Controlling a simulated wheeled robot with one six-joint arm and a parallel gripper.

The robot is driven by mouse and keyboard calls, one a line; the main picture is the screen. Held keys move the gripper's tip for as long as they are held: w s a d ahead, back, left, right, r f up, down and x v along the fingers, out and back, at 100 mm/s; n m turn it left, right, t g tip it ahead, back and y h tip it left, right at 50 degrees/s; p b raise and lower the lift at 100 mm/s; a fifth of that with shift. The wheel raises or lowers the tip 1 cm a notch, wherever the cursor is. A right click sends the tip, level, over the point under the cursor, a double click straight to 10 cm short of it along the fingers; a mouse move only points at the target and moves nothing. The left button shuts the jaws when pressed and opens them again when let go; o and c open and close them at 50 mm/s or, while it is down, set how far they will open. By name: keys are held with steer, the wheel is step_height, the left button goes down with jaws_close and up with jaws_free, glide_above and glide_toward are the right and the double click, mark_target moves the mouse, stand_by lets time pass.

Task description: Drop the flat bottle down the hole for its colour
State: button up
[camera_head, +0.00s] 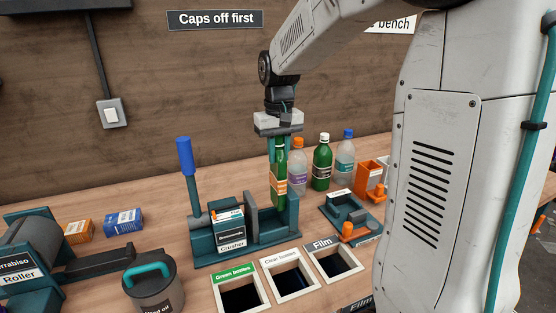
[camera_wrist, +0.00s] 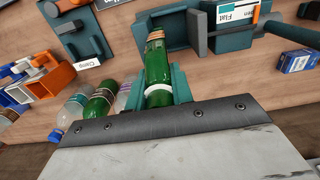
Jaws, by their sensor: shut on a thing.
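My gripper (camera_head: 279,140) points down and is shut on a green bottle (camera_head: 278,175) with an orange label, held upright by its upper part. The bottle looks narrow in the head view and has no visible cap. Its lower end is at the right part of the teal crusher (camera_head: 235,258); whether it touches the crusher bed is unclear. The wrist view shows the bottle (camera_wrist: 157,70) between the teal fingers, beside the crusher. Three labelled square holes are in the bench front: Green bottles (camera_head: 234,273), Clear bottles (camera_head: 281,258) and Film (camera_head: 322,243).
A capped green bottle (camera_head: 322,165) stands between two clear bottles (camera_head: 297,170) (camera_head: 345,160) behind my gripper. An orange-trimmed teal device (camera_head: 349,215) and an orange bin (camera_head: 370,175) are to the right. The crusher's blue-handled lever (camera_head: 186,165) stands upright. A lidded pot (camera_head: 153,285) is front left.

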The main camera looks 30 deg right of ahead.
mark_target(278, 137)
steer(key=shift+r, duration=0.45)
steer(key=shift+r, duration=2.9)
steer(key=shift+a, duration=0.1)
jaws_close()
